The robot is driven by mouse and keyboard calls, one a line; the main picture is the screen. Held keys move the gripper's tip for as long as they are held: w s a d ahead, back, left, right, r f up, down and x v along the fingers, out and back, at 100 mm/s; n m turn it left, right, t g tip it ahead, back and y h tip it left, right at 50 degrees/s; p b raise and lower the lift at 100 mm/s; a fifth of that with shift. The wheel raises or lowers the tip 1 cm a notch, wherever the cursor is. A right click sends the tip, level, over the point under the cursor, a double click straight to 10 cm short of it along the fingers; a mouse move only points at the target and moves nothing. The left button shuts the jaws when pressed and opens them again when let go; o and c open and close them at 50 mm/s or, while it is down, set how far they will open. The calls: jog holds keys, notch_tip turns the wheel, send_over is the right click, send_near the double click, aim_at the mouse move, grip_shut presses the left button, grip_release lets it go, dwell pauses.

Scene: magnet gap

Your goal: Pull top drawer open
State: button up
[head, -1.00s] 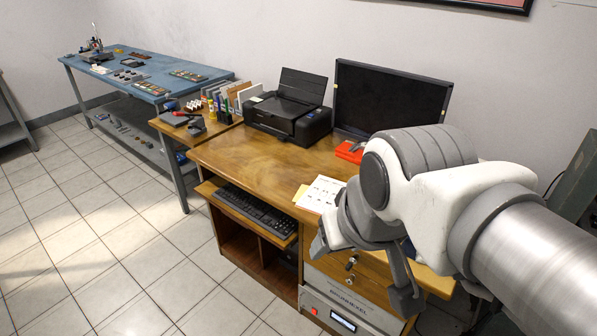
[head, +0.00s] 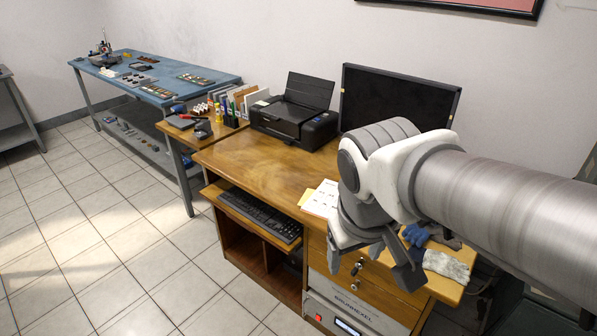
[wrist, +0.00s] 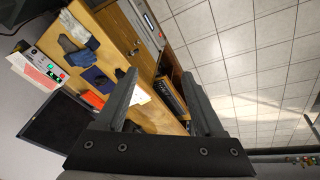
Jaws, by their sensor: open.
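The wooden desk's top drawer (head: 385,272) is at the right, below the desktop, and looks shut. A dark knob (head: 358,268) shows on the drawer fronts, with another just below it. The drawer fronts also show in the wrist view (wrist: 122,32), at the upper middle. My gripper (head: 374,274) is in front of the drawers in the head view, fingers apart and pointing down, partly covering the top drawer. In the wrist view my open gripper (wrist: 159,74) has nothing between its fingers. I cannot tell its exact distance from the knobs.
A grey device (head: 345,312) sits below the drawers. Gloves (head: 445,265) and papers (head: 322,198) lie on the desktop. A keyboard (head: 262,215) rests on a pulled-out tray at the left. A monitor (head: 395,98) and printer (head: 293,115) stand behind. The tiled floor in front is clear.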

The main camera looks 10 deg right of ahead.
jog(key=w+d+f+n+g+h+b, duration=0.2)
jog(key=w+d+f+h, duration=0.15)
jog(key=f, duration=0.35)
jog(key=w+d+f+n+g+h+b, duration=0.2)
jog(key=d+f+g, duration=0.15)
jog(key=f, duration=0.25)
jog(key=n+t+h+b, duration=0.6)
jog(key=n+h, duration=0.3)
jog(key=n, duration=0.3)
send_near(352, 274)
jog(key=s+d+r, duration=0.6)
jog(key=s+r, duration=0.1)
jog(key=r, duration=0.4)
jog(key=w+a+f+n+t+y+b, duration=0.1)
jog(key=w+f+n+t, duration=0.1)
jog(key=f+n+t, duration=0.3)
jog(key=w+a+f+n+t+y+b, duration=0.1)
jog(key=w+f+n+t, duration=0.2)
jog(key=f, duration=0.4)
jog(key=shift+n+g, duration=0.3)
jog(key=shift+g, duration=0.15)
jog(key=shift+b+x, duration=0.8)
jog(key=shift+x, duration=3.85)
grip_shut()
jog(key=shift+s, duration=0.1)
